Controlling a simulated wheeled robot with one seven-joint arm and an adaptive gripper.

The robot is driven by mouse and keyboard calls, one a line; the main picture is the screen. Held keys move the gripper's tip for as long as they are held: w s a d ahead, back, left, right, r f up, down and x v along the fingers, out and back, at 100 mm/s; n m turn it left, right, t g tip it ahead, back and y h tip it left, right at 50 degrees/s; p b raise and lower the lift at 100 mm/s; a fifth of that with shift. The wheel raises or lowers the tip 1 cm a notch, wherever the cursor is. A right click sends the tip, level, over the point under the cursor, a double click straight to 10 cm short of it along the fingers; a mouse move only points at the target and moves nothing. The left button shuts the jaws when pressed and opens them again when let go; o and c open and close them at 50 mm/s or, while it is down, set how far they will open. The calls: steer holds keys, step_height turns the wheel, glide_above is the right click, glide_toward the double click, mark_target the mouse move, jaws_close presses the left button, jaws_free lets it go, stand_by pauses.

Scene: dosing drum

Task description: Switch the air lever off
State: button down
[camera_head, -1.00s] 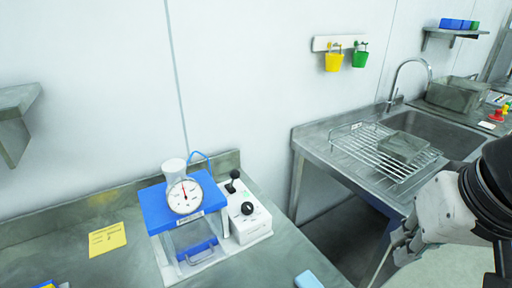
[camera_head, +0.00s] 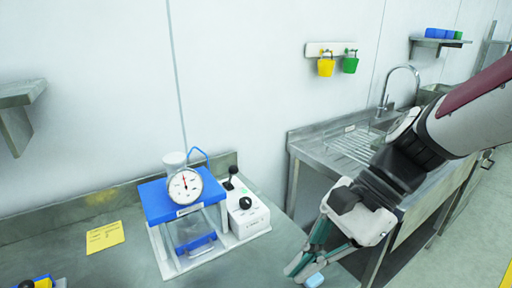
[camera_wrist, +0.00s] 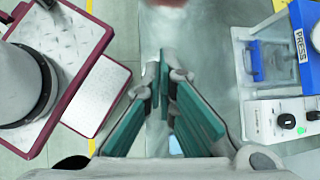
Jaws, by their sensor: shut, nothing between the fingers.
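The air lever (camera_head: 232,174), a black-knobbed stick, stands up from the back of a white control box (camera_head: 250,221). The box also carries a round black knob (camera_head: 245,203). It sits against the right side of a press with a blue top (camera_head: 158,203) and a round gauge (camera_head: 185,186). My gripper (camera_head: 297,270) is shut and empty, low over the table, right of and nearer than the box, apart from the lever. In the wrist view the teal fingers of my gripper (camera_wrist: 160,85) point forward, and the control box (camera_wrist: 262,118) is at the right edge.
A light-blue block (camera_head: 315,281) lies on the steel table by my fingertips. A yellow note (camera_head: 105,237) lies left of the press. A sink counter with a wire rack (camera_head: 352,146) stands at the right. Yellow and green buckets (camera_head: 326,68) hang on the wall.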

mark_target(231, 176)
steer(key=w+f+m+t+y+b, duration=0.3)
steer(key=w+f+m+y, duration=0.3)
steer(key=w+m, duration=0.7)
steer(key=w+a+f+m+t+y+b, duration=0.1)
steer(key=w+f+m+t+y+b, duration=0.3)
steer(key=w+m, duration=0.8)
step_height(231, 176, down, 4)
steer(key=w+t+y, duration=0.1)
steer(key=t+y, duration=0.1)
steer(key=y, duration=0.1)
steer(key=shift+w+a+r+m, duration=0.2)
steer(key=shift+a+r+m, duration=0.05)
steer(key=shift+m, duration=0.15)
steer(key=x, duration=1)
steer(key=shift+a+r, duration=0.1)
steer(key=shift+a, duration=0.05)
steer(key=shift+w+a+r, duration=0.15)
steer(key=shift+w+r, duration=0.05)
steer(key=shift+w, duration=0.35)
steer(key=shift+w+a+r, duration=0.2)
steer(key=shift+w, duration=0.35)
steer(key=shift+w+a+r, duration=0.25)
steer(key=shift+w+r, duration=0.05)
steer(key=shift+w, duration=0.3)
steer(key=shift+r+t, duration=0.15)
steer(key=shift+t, duration=0.15)
